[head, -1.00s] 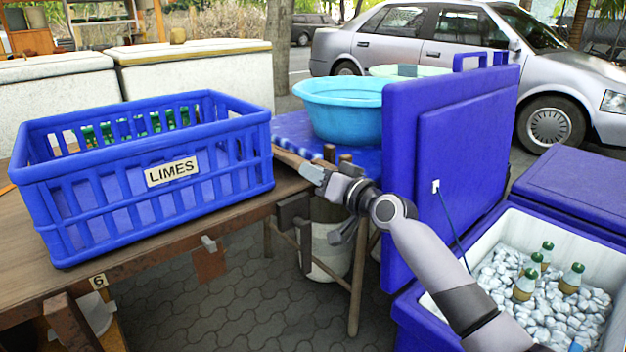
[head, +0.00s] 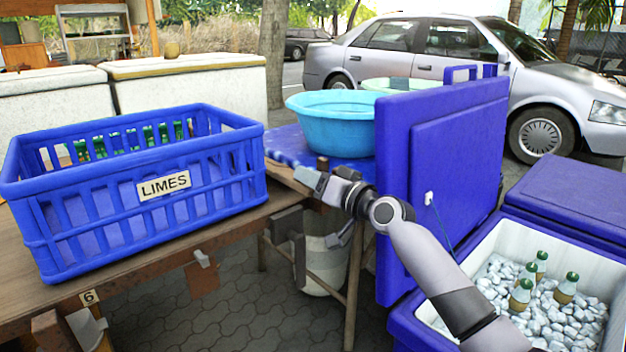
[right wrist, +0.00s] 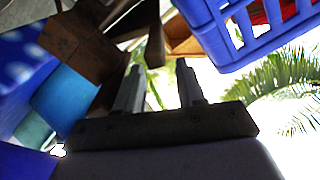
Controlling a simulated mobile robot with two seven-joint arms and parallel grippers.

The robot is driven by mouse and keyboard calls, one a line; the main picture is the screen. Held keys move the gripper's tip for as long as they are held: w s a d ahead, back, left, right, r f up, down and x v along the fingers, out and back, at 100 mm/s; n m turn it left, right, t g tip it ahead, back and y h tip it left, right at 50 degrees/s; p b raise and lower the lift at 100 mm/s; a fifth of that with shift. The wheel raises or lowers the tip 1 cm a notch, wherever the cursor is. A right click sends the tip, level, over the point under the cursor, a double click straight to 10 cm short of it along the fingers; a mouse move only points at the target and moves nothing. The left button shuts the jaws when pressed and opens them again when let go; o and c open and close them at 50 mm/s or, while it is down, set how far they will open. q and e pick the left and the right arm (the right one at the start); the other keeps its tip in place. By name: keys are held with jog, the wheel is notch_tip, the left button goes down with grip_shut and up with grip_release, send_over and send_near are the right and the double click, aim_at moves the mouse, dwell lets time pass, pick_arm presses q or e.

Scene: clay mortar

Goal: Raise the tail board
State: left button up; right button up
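I cannot single out the tail board with certainty. A dark flap (head: 298,258) hangs below the right end of the brown wooden table (head: 130,278), beside a dark block (head: 286,221). My right gripper (head: 312,180) is at that table end, right of the lime crate, pointing left. In the right wrist view its two fingers (right wrist: 158,92) stand apart with nothing between them. Brown wooden pieces (right wrist: 85,45) show left of the fingers there; I cannot tell whether they touch. My left gripper is in neither view.
A turquoise basin (head: 335,128) stands on a blue-topped table behind. A raised blue cooler lid (head: 450,150) and an ice-filled cooler (head: 590,245) stand right, close to my right arm.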

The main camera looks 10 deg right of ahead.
jog(key=shift+d+f, duration=0.1)
jog(key=shift+f, duration=0.05)
pick_arm(q)
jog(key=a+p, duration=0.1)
jog(key=p, duration=0.1)
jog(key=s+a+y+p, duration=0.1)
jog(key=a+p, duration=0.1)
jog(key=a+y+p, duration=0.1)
jog(key=p, duration=0.1)
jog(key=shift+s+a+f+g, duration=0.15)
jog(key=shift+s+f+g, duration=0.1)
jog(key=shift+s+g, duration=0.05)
pick_arm(e)
notch_tip(320, 180, up, 20)
